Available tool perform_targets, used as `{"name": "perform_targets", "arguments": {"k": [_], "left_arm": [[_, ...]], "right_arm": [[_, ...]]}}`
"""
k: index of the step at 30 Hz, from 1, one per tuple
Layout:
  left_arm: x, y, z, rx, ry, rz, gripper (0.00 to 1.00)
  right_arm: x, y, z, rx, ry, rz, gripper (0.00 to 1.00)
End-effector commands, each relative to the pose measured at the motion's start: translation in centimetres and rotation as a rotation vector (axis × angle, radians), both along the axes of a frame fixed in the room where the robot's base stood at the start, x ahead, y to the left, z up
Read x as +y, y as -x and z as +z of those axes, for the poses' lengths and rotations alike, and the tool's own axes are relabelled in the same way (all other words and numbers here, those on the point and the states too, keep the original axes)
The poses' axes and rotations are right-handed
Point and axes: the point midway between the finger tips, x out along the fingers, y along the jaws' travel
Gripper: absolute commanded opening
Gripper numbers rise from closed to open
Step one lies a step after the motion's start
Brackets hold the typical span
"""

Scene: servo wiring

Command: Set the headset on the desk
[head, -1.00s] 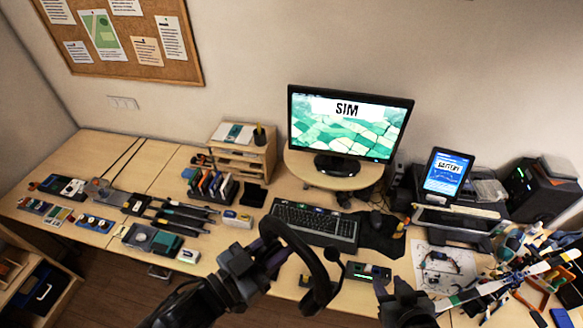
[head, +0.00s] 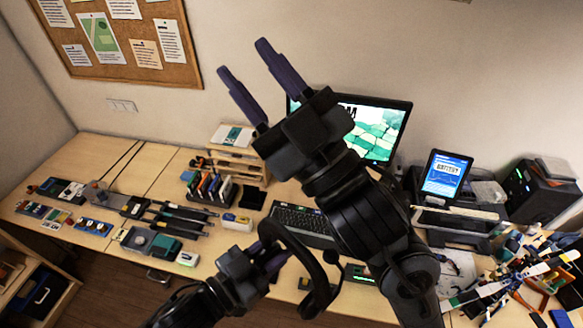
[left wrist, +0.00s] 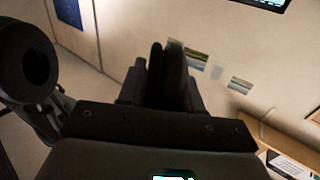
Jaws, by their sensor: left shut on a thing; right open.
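The black headset (head: 313,262) is held up over the front of the desk (head: 180,166). Its curved band shows with a small microphone at its right side. My left gripper (head: 270,262) is shut on the headset band. In the left wrist view a round dark ear cup (left wrist: 36,66) shows at the left, beside the left gripper (left wrist: 170,72). My right gripper (head: 243,60) is raised high in front of the monitor, with its two purple-grey fingers spread apart and empty. It hides part of the monitor and desk behind it.
The monitor (head: 383,125), keyboard (head: 297,222) and tablet (head: 446,174) stand along the back and middle. Tools and small boxes crowd the left desk. Propeller parts (head: 510,285) lie at the right. A little bare desk shows near the front edge.

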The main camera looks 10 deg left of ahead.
Motion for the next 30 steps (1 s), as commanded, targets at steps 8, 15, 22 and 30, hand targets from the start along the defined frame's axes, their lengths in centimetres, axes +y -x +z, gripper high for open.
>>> {"name": "perform_targets", "arguments": {"k": [8, 15, 22, 30], "left_arm": [[0.0, 0.0, 0.1, -0.002, 0.001, 0.000, 0.00], [0.0, 0.0, 0.1, -0.002, 0.001, 0.000, 0.00], [0.0, 0.0, 0.1, -0.002, 0.001, 0.000, 0.00], [0.0, 0.0, 0.1, -0.001, 0.001, 0.000, 0.00]], "right_arm": [[12.8, 10.3, 0.5, -0.176, 0.241, 0.443, 0.40], [19.9, 17.8, -6.2, -0.181, 0.630, 0.799, 0.40], [20.5, 19.2, -14.6, 0.002, 1.084, 0.962, 0.40], [15.0, 14.4, -19.7, 0.450, 1.552, 0.851, 0.40]]}}
